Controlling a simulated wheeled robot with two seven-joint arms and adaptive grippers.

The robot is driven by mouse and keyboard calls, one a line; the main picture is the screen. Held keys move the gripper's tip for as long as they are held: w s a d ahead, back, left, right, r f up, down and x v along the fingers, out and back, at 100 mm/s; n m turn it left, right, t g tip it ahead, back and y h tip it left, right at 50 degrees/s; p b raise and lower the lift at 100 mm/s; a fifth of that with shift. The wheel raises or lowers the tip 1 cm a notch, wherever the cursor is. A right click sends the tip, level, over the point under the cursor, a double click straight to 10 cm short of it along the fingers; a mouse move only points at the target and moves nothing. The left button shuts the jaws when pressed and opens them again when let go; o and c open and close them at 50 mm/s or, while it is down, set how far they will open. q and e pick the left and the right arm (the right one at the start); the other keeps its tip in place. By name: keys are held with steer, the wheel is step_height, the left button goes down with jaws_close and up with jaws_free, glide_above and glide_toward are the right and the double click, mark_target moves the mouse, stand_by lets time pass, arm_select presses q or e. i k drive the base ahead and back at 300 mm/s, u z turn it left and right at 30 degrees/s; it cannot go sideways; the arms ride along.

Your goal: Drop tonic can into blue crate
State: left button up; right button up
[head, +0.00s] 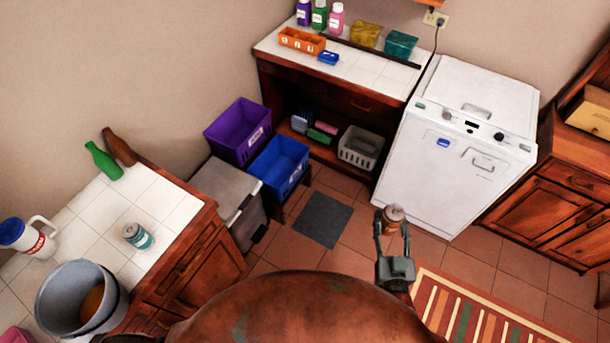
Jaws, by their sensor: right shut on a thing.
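My right gripper (393,232) is shut on a small brownish-red can (393,213) with a pale top, held upright above the tiled floor in front of the white washer. The can's label is too small to read, so I cannot tell from print that it is the tonic can. Another can, white and teal (138,237), stands on the left tiled counter. The blue crate (270,183) is left of centre, open at the top, with a pale label on its side. My right gripper is to the right of the crate and well apart from it. My left gripper is out of view.
A purple crate (225,133) stands behind the blue crate, and a grey lidded bin (222,188) is to its left. A dark mat (323,220) lies on the floor between the crate and my gripper. The white washer (450,150) stands behind the gripper.

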mark_target(277, 173)
steer(key=u, duration=0.25)
steer(key=k, duration=0.2)
steer(key=z, duration=1.25)
steer(key=i, duration=0.9)
steer(key=u, duration=1)
steer(key=i, duration=0.8)
steer(key=u, duration=0.9)
